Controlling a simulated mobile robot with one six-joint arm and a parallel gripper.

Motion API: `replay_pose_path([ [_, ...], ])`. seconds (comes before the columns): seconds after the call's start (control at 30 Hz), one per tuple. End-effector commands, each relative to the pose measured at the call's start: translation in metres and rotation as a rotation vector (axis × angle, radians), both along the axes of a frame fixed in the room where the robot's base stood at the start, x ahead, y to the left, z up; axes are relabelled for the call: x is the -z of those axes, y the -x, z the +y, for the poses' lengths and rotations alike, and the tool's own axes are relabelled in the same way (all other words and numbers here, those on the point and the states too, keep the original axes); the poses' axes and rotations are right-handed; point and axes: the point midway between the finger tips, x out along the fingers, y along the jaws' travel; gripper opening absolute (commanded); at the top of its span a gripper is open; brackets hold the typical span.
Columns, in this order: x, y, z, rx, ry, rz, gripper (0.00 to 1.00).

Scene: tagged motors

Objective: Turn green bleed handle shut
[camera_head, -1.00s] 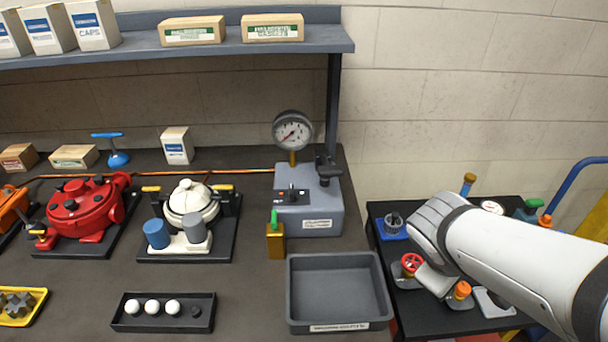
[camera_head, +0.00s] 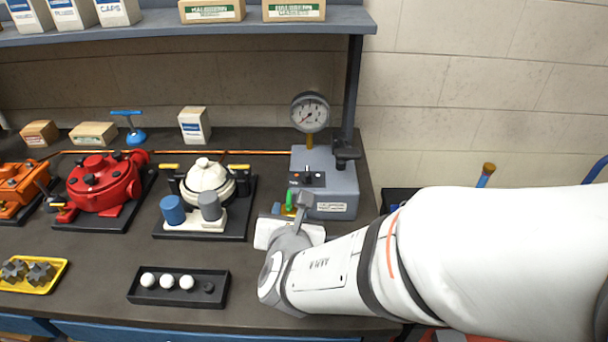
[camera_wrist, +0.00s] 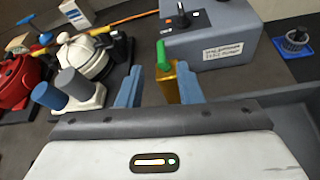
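The green bleed handle (camera_head: 289,198) stands up from a small brass block in front of the grey gauge box. In the wrist view the green handle (camera_wrist: 163,56) sits on top of the brass block (camera_wrist: 168,84). My gripper (camera_head: 290,211) is low over the bench at this block. In the wrist view my gripper (camera_wrist: 159,76) has its two blue fingers apart, with the handle and block between them, closer to the right finger. I cannot tell whether that finger touches the block. My gripper and wrist hide most of the block in the head view.
The grey gauge box (camera_head: 328,188) with its dial gauge (camera_head: 310,112) stands just behind. A white pump unit (camera_head: 205,185) is to the left. A black tray (camera_head: 178,287) with white balls lies at the front. My arm hides the grey bin and most of the side cart.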

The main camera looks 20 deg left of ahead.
Motion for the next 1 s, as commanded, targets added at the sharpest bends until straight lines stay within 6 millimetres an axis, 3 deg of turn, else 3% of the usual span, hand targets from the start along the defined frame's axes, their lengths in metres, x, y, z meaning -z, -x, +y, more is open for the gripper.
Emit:
replay_pose_path([
  [0.5, 0.026, -0.059, 0.023, 0.003, 0.002, 0.001, 0.32],
  [0.87, 0.028, -0.064, 0.025, 0.003, -0.001, 0.001, 0.32],
  [1.0, 0.028, -0.063, 0.025, 0.003, -0.001, 0.001, 0.22],
])
